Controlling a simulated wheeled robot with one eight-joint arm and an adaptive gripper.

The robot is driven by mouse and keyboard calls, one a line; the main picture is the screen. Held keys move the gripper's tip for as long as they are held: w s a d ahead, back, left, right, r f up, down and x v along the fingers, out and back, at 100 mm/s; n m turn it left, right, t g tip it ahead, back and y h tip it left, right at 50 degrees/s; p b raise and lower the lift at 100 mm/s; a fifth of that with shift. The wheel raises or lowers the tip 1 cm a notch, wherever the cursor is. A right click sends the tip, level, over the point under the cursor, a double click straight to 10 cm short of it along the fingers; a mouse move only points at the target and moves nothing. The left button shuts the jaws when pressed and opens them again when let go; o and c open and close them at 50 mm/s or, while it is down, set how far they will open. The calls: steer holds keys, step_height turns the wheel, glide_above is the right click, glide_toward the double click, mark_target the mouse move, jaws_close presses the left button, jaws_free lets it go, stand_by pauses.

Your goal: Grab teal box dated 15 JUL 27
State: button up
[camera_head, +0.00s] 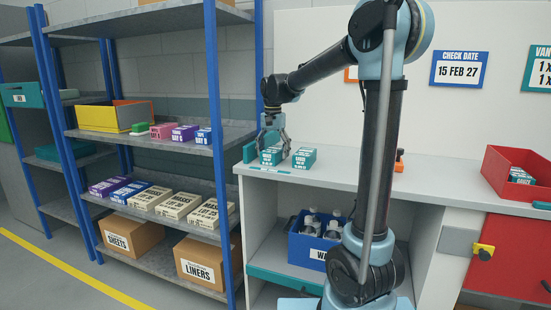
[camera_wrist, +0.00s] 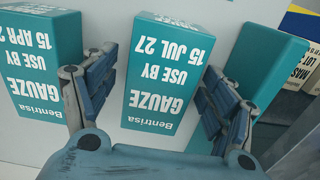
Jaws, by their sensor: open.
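The teal gauze box marked USE BY 15 JUL 27 (camera_wrist: 168,72) stands between the two open fingers of my gripper (camera_wrist: 160,66) in the wrist view, its print upside down. A gap shows on each side of it. A similar teal box marked 15 APR (camera_wrist: 38,62), its year cut off, is outside the left finger.
A sign (camera_head: 459,69) reads CHECK DATE 15 FEB 27. A blue crate of bottles (camera_head: 303,249) is below the counter (camera_head: 350,172). A red bin (camera_head: 513,172) stands at right. A shelf rack (camera_head: 216,130) with a blue post is close on the left. The counter's middle is mostly clear.

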steer(key=shift+f, duration=0.25)
steer(key=shift+c, duration=0.6)
steer(key=c, duration=1.1)
steer(key=shift+c, duration=0.2)
